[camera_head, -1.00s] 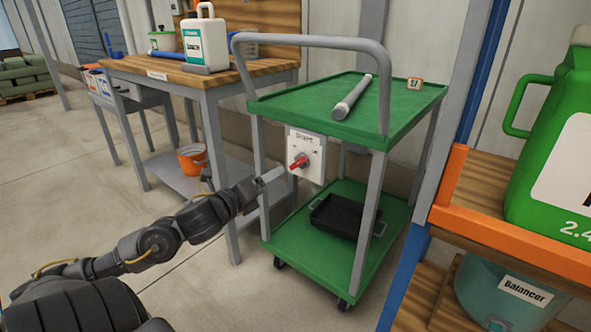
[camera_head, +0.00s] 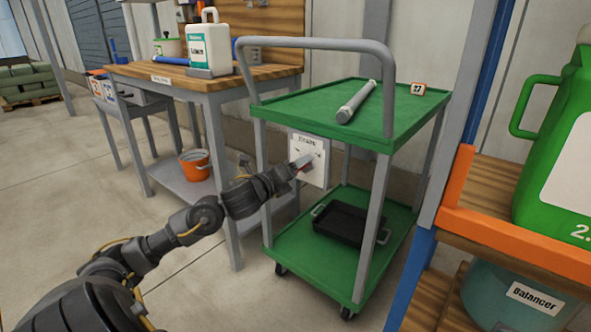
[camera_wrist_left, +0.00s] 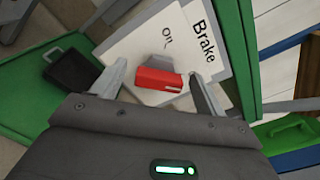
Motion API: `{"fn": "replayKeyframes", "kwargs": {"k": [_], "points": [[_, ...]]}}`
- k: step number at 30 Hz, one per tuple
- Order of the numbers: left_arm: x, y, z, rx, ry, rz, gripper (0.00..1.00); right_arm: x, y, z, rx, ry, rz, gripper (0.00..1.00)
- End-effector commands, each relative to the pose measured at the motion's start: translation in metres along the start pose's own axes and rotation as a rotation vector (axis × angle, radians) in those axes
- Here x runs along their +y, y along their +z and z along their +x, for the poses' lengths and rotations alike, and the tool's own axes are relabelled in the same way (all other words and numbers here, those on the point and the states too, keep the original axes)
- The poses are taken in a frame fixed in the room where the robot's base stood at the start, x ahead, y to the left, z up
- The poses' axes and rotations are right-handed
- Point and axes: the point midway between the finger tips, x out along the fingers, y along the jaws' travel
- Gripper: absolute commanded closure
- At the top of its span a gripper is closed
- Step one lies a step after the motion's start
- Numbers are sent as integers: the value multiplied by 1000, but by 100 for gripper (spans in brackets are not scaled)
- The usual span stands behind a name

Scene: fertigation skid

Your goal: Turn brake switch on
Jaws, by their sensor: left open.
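The brake switch is a red handle (camera_wrist_left: 160,79) on a white plate (camera_wrist_left: 207,72) labelled "Brake", fixed to the side of the green cart (camera_head: 378,128). In the head view the plate (camera_head: 320,173) shows, with the handle mostly hidden by my left gripper (camera_head: 302,162). In the left wrist view my left gripper (camera_wrist_left: 156,85) is open, with the red handle between its two fingers. I see a gap on the handle's left; its right end is close to the right finger, and I cannot tell whether they touch. My right gripper is not in view.
The cart's top holds a grey cylinder (camera_head: 356,101); its lower shelf holds a black tray (camera_head: 346,222). A workbench (camera_head: 135,69) stands behind on the left. An orange-edged shelf (camera_head: 515,246) stands close on the right. Open floor (camera_head: 60,185) lies at left.

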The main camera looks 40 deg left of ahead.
Motion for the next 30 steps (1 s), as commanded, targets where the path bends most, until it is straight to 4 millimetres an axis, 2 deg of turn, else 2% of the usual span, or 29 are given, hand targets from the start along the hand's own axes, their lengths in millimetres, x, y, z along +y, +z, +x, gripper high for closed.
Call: {"fn": "replayKeyframes", "kwargs": {"k": [8, 18, 19, 30], "points": [[0, 0, 1, 1, 0, 0, 27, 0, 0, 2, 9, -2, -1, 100], [0, 0, 1, 0, 0, 0, 70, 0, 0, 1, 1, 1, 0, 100], [0, 0, 1, 0, 0, 0, 71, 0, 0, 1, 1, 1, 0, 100], [-1, 2, 1, 0, 1, -80, 71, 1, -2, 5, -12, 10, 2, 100]]}}
